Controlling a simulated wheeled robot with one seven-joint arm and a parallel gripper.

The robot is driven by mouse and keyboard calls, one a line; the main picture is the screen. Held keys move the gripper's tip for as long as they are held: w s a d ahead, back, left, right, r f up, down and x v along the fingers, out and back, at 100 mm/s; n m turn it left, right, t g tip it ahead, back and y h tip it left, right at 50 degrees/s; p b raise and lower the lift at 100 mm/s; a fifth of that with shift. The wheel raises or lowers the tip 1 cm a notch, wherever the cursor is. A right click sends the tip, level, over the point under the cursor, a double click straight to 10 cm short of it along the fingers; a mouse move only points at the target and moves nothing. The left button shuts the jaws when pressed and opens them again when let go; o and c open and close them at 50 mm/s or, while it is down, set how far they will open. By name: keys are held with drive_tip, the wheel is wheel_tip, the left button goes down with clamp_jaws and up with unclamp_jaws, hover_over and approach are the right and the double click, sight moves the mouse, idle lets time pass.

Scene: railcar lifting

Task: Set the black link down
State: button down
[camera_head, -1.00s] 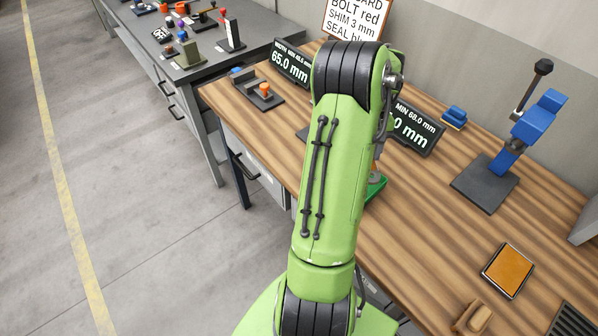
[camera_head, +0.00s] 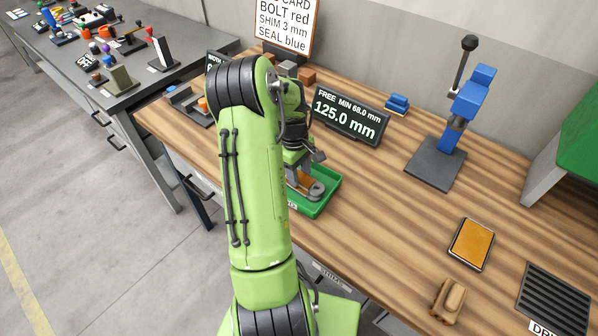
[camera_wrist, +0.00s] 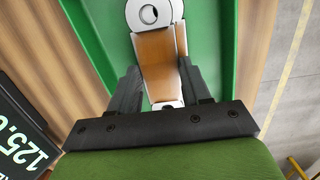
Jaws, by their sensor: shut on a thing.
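The link (camera_wrist: 157,45) shows a pale grey ring end and a brown middle in the wrist view; I see no clearly black link. Its ring end also shows in the head view (camera_head: 317,190). It lies over the floor of a green tray (camera_wrist: 214,40). Whether it touches the floor I cannot tell. My gripper (camera_wrist: 160,80) has its dark fingers on both sides of the brown middle and is shut on it. In the head view my arm hides part of the gripper and of the green tray (camera_head: 328,204).
A display (camera_head: 345,118) reading 125.0 mm stands behind the tray. A blue lever press (camera_head: 455,125) stands to the right. An orange-topped pad (camera_head: 471,243), a brown block (camera_head: 448,299) and a dark grate (camera_head: 553,297) lie at front right. Wood between tray and press is clear.

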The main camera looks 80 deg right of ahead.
drive_tip(key=shift+f, duration=0.15)
drive_tip(key=c, duration=0.5)
unclamp_jaws()
wheel_tip(320, 180, up, 12)
drive_tip(key=w+p, duration=0.1)
drive_tip(key=shift+w+d+r+p, duration=0.15)
drive_tip(key=shift+d+r+p, duration=0.1)
drive_tip(key=shift+p, duration=0.05)
